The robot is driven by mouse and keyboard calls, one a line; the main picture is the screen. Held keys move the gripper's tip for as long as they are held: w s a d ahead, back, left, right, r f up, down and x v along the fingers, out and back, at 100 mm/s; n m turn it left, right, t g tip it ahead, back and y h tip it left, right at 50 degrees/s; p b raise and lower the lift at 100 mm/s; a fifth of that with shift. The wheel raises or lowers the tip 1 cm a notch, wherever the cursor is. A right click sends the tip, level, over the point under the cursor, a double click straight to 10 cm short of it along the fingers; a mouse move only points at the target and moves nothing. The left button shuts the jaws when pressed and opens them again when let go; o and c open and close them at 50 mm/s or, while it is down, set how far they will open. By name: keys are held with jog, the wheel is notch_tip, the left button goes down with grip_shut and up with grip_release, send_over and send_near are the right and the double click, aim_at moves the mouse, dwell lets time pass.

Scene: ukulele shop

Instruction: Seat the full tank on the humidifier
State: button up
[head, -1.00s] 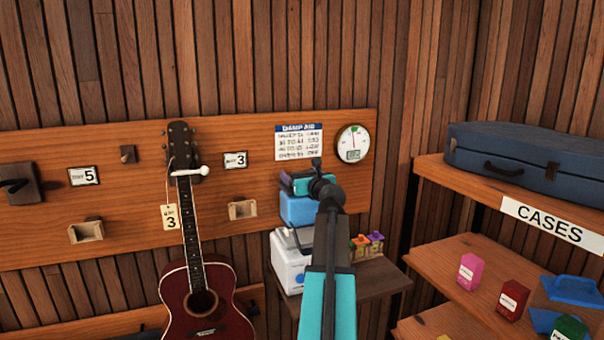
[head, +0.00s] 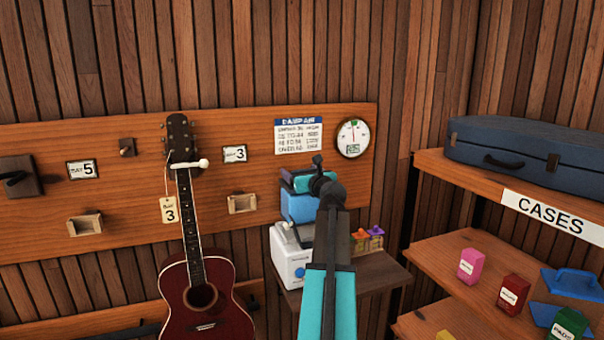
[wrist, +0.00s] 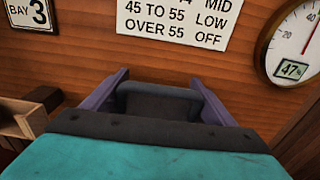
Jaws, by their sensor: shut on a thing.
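The blue tank (head: 298,207) hangs upright under my gripper (head: 290,183) in the head view. My gripper is shut on its handle. The wrist view shows a grey handle bar (wrist: 160,93) between the purple fingers of my gripper (wrist: 160,86). The white humidifier (head: 291,254) stands on a small dark table directly below the tank. The tank's underside is very close to the humidifier's top. I cannot tell whether they touch. My arm hides the right side of both.
Small colourful-topped items (head: 368,240) stand on the table (head: 382,278) right of the humidifier. A red guitar (head: 202,295) hangs at left. A round gauge (head: 353,138) and a paper chart (head: 298,136) are on the wall behind. Shelves with a blue case (head: 525,150) are at right.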

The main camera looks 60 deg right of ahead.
jog(key=shift+f+b, duration=1.25)
jog(key=shift+b, duration=0.1)
jog(key=shift+f, duration=0.6)
jog(key=o, duration=2.1)
jog(key=shift+s, duration=0.1)
jog(key=shift+f, duration=0.25)
jog(key=b+v, duration=0.1)
jog(key=v, duration=1.2)
jog(key=shift+s+a+r+b, duration=0.1)
jog(key=shift+s+a+b, duration=0.2)
jog(key=shift+b, duration=0.05)
